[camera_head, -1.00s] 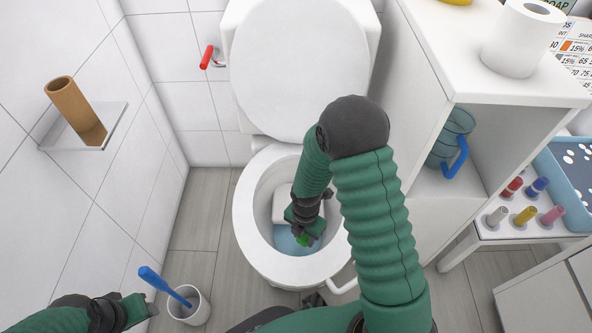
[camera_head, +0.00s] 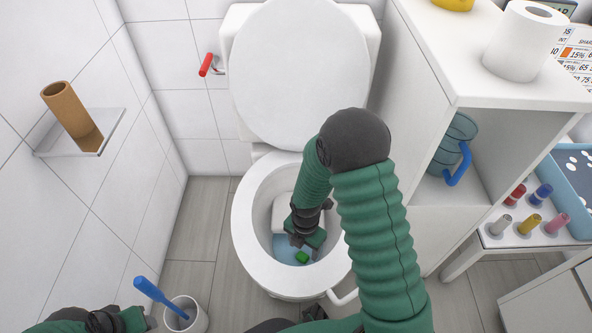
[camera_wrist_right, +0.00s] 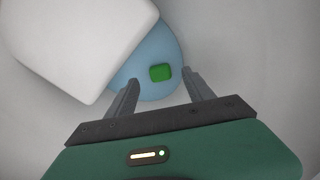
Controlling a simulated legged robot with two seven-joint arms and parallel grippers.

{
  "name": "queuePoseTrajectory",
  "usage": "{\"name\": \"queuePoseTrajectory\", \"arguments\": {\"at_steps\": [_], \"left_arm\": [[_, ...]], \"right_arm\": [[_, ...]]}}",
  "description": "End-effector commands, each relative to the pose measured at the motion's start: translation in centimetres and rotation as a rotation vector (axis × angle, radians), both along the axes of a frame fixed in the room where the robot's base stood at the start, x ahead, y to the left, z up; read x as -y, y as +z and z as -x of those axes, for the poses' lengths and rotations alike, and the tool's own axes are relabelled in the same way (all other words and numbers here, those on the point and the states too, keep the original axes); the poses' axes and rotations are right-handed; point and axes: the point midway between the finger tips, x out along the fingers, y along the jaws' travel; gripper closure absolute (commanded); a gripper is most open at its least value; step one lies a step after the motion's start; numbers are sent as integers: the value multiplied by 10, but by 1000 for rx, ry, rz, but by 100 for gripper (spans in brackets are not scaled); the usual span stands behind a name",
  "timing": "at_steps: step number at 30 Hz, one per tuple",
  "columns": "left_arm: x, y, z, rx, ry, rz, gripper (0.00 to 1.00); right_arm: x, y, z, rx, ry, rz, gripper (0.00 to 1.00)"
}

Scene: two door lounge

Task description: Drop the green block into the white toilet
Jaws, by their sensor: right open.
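The white toilet (camera_head: 250,226) stands in the middle with its lid up. The green block (camera_head: 302,257) is inside the bowl, over the blue water. It also shows in the right wrist view (camera_wrist_right: 160,72), apart from the fingers. My right gripper (camera_head: 304,250) reaches down into the bowl. In the right wrist view its fingers (camera_wrist_right: 158,85) are spread with nothing between them, and the block lies beyond their tips. My left gripper (camera_head: 148,318) is at the lower left, partly cut off by the picture's edge; its jaw opening is not clear.
A white cup with a blue-handled brush (camera_head: 158,295) stands on the floor at lower left. A glass shelf (camera_head: 95,142) holds a brown tube. A white cabinet (camera_head: 432,225) with a blue pitcher (camera_head: 452,145) borders the toilet's right side. A red handle (camera_head: 206,64) is on the back wall.

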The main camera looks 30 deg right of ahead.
Motion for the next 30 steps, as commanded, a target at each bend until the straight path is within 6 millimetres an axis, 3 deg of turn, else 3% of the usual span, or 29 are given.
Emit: {"name": "queuePoseTrajectory", "arguments": {"at_steps": [9,15,21,30], "left_arm": [[0,67,0,0,0,0,51],[0,97,0,0,0,0,51],[0,106,0,0,0,0,51],[0,105,0,0,0,0,51]], "right_arm": [[1,95,-1,2,-1,0,39],[1,144,-1,2,0,0,39],[0,162,-1,0,0,-1,39],[0,161,-1,-1,0,-1,39]]}}
